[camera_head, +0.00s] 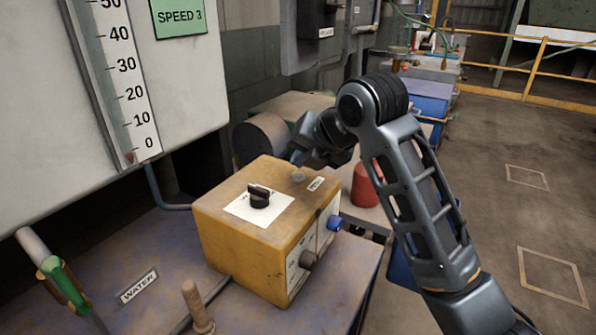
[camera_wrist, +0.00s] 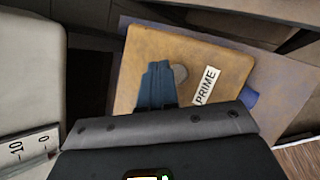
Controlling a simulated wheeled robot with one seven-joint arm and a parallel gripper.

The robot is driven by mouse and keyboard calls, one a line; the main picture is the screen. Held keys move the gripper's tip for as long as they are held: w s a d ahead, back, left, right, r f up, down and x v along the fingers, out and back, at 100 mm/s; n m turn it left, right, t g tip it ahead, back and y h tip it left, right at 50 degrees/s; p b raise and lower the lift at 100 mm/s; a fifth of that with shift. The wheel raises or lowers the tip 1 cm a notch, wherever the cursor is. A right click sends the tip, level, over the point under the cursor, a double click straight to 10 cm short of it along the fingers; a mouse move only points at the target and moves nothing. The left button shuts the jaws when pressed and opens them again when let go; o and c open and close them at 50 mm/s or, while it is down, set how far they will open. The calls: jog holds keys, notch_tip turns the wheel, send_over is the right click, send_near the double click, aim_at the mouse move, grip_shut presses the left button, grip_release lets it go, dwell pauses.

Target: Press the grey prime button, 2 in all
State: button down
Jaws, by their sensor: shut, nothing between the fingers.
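The grey prime button (camera_head: 298,174) is a small round disc on top of the yellow control box (camera_head: 225,225), beside a white label. In the wrist view the button (camera_wrist: 181,73) sits next to the label (camera_wrist: 206,86), which reads PRIME. My gripper (camera_head: 297,158) is shut and empty, just above the box's far edge by the button. In the wrist view its blue-grey fingers (camera_wrist: 158,68) lie just left of the button and hide part of its left edge. I cannot tell whether the fingertips touch the button or the box.
The box also carries a black rotary knob (camera_head: 259,195) on top, and a blue knob (camera_head: 334,223) and a dark knob (camera_head: 307,259) on its side. A gauge (camera_head: 125,85) has its red pointer near 0. A red cylinder (camera_head: 366,185) stands behind the box.

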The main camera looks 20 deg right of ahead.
aim_at(302, 177)
jog(key=shift+r+p, duration=1.95)
jog(key=shift+r, duration=0.6)
jog(key=shift+f, duration=0.1)
